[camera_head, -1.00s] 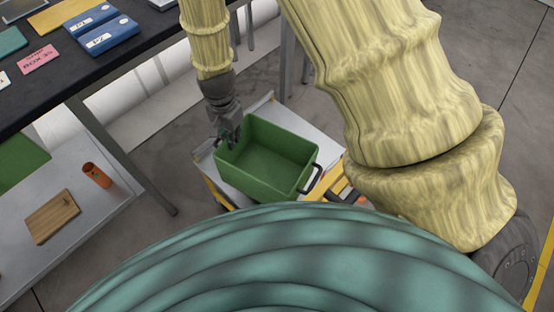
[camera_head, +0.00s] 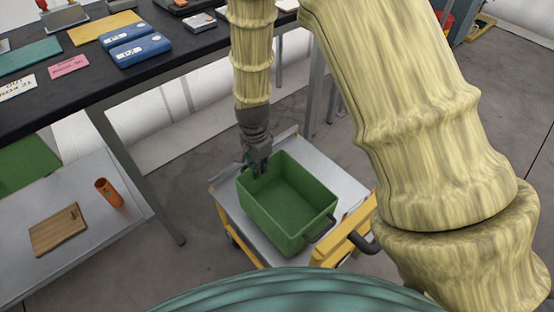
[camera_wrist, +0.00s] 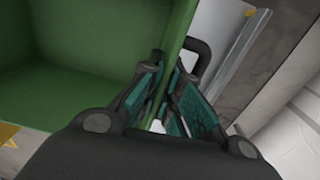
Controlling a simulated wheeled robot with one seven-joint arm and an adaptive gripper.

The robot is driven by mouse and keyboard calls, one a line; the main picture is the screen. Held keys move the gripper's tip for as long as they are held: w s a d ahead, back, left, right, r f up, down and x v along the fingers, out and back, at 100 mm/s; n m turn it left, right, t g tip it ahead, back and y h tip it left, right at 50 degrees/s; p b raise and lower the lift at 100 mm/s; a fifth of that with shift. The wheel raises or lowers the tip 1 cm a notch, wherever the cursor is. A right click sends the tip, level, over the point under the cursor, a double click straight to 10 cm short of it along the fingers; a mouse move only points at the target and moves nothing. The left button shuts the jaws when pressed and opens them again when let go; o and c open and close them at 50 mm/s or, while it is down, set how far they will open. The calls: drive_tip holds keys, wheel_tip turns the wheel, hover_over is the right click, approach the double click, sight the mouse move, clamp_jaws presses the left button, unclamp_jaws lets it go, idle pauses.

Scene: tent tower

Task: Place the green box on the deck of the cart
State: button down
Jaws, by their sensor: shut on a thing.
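The green box (camera_head: 289,207) is an open, empty bin with dark handles, seen over the grey deck of the cart (camera_head: 343,187) in the head view. My gripper (camera_head: 258,170) is shut on the box's rim at its far left end. In the wrist view the fingers of my gripper (camera_wrist: 163,92) pinch the thin green wall of the box (camera_wrist: 85,60), next to a dark handle. The box looks upright. Whether its base touches the deck cannot be told, since the base is hidden. The cart has yellow edges and a dark push handle at the near right.
A black-topped table (camera_head: 190,52) with blue boxes (camera_head: 140,50) and cards stands behind to the left. A lower grey shelf (camera_head: 95,215) holds an orange cylinder (camera_head: 109,193) and a wooden board (camera_head: 58,229). Grey floor is clear right of the cart.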

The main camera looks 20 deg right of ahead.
drive_tip(key=w+d+f+b, duration=0.2)
drive_tip(key=w+d+f, duration=0.2)
drive_tip(key=w+d, duration=0.3)
drive_tip(key=shift+w+d+f, duration=0.2)
drive_tip(key=shift+d, duration=0.05)
idle(0.4)
drive_tip(key=shift+f, duration=0.1)
drive_tip(key=c, duration=2)
unclamp_jaws()
drive_tip(key=shift+f, duration=0.1)
drive_tip(key=shift+c, duration=0.2)
drive_tip(key=o, duration=0.4)
wheel_tip(320, 180, up, 12)
drive_tip(key=p, duration=0.2)
